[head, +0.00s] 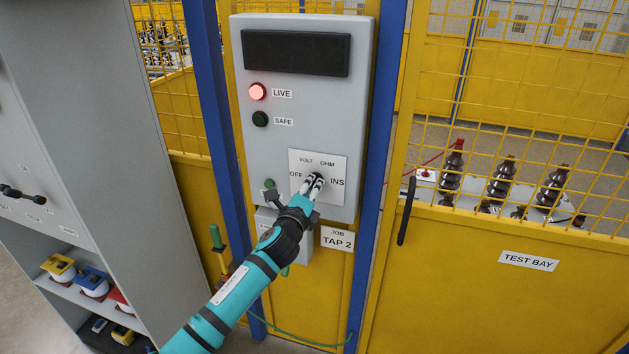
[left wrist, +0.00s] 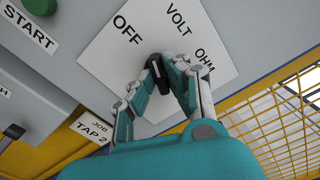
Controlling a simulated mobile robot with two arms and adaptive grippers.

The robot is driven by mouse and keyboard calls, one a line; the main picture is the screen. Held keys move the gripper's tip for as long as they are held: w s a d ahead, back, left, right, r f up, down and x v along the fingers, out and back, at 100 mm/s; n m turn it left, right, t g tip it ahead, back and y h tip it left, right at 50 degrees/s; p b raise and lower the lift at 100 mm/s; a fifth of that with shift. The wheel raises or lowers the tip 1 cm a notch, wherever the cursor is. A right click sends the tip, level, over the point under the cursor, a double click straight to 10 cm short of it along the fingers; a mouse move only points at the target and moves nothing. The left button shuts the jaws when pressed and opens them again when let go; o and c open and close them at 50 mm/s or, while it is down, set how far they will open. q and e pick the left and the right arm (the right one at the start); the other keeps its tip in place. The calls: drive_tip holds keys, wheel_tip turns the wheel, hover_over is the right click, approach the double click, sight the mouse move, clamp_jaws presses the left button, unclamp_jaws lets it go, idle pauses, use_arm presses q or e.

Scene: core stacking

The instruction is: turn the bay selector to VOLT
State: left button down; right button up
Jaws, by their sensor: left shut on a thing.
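The bay selector is a black knob (left wrist: 158,70) on a white dial plate (head: 331,165) low on the grey panel. The plate is marked OFF, VOLT, OHM and INS. My left gripper (head: 314,182) is at the knob. In the left wrist view its fingertips (left wrist: 166,66) are closed around the knob. The fingers cover part of the knob, and I cannot tell for sure which mark it points at. My right gripper is not in view.
The red LIVE lamp (head: 257,91) is lit; the green SAFE lamp (head: 260,118) is dark. The display (head: 296,53) above is blank. A green START button (left wrist: 40,5) is beside the plate. The yellow bay door with a black handle (head: 406,211) stands right. A grey cabinet (head: 95,110) stands left.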

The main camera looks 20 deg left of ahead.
use_arm(q)
drive_tip(key=shift+f+m, duration=0.1)
drive_tip(key=shift+m, duration=0.5)
drive_tip(key=shift+m+p, duration=0.45)
drive_tip(key=shift+m, duration=0.05)
drive_tip(key=shift+m+p, duration=0.35)
drive_tip(key=shift+m, duration=0.45)
